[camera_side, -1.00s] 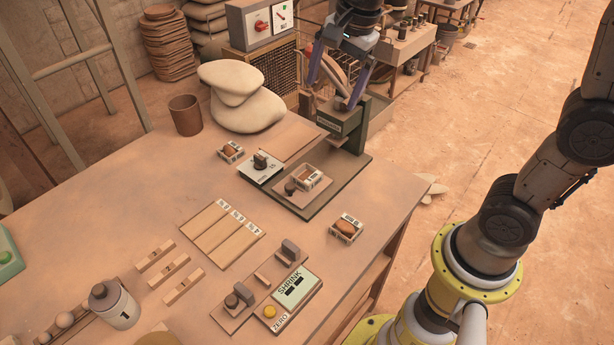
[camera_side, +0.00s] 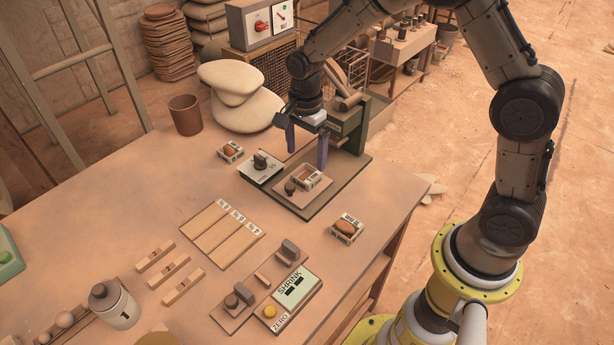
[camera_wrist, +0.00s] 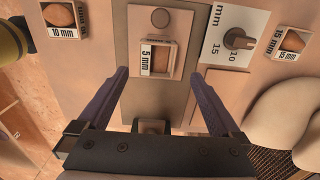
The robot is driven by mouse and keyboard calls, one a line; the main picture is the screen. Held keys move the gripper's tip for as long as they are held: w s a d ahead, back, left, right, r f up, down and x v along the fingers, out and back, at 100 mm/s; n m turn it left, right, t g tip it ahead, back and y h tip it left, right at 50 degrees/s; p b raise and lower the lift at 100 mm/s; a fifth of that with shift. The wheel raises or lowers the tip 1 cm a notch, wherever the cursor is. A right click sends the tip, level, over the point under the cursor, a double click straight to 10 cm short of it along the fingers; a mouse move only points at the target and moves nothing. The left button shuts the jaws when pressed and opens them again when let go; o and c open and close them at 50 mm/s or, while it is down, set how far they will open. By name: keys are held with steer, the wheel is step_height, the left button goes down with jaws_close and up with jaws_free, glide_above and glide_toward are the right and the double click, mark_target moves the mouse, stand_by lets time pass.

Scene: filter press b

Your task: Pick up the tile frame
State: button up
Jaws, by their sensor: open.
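Small open-topped frames with brown tiles in them stand on the table, and I cannot tell which one the task means. One marked 5 mm (camera_wrist: 157,58) sits on the press's sliding plate (camera_side: 318,187); it also shows in the side view (camera_side: 307,178). One marked 10 mm (camera_side: 346,228) stands at the table's right side and shows in the wrist view (camera_wrist: 62,18). One marked 15 mm (camera_wrist: 290,42) stands left of the press in the side view (camera_side: 230,152). My gripper (camera_side: 306,155) is open and empty, fingers pointing down, above the press base behind the 5 mm frame.
The green press (camera_side: 352,130) stands right beside my gripper. A dial plate (camera_side: 260,167) lies left of the 5 mm frame. White sacks (camera_side: 240,100) and a brown cup (camera_side: 185,115) stand behind. Wooden strips (camera_side: 223,232) and a SHRINK gauge (camera_side: 296,287) lie in front.

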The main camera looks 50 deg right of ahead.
mark_target(307, 174)
steer(key=shift+s+a+f, duration=0.1)
steer(key=shift+s+f, duration=0.05)
steer(key=shift+f, duration=1.3)
steer(key=shift+s+f, duration=0.1)
steer(key=shift+f, duration=1.35)
steer(key=c, duration=1.5)
jaws_close()
steer(key=shift+r, duration=0.2)
